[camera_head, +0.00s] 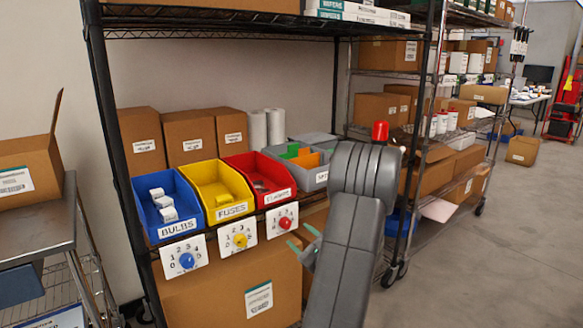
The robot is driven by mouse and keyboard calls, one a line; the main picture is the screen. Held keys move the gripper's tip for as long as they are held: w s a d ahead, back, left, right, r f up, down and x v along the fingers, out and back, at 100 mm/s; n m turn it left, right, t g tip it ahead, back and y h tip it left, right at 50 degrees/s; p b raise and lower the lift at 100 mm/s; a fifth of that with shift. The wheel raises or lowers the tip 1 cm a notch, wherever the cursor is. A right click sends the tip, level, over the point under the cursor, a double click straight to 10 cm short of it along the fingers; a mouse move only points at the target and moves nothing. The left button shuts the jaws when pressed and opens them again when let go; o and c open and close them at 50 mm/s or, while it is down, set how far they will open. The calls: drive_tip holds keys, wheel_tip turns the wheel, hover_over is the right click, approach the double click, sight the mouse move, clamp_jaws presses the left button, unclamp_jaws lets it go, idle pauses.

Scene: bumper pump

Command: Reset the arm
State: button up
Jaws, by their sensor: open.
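My arm (346,240) is grey and rises from the bottom edge, bent at its top in front of the shelf. My gripper (301,236) shows at the arm's left side, with its teal fingertips spread apart and nothing seen between them. It is in front of the shelf, just below and right of the white dial plate with the red knob (284,223). I cannot tell whether it touches anything. Part of the gripper is hidden behind the arm.
The shelf holds a blue BULBS bin (166,203), a yellow FUSES bin (217,190), a red bin (259,178) and a grey bin (301,163). Dials with blue (187,261) and yellow (240,240) knobs hang below. A metal cart (38,225) stands left. Floor (500,260) at right is clear.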

sight(288, 225)
drive_tip(key=x, duration=0.6)
drive_tip(key=shift+w, duration=0.1)
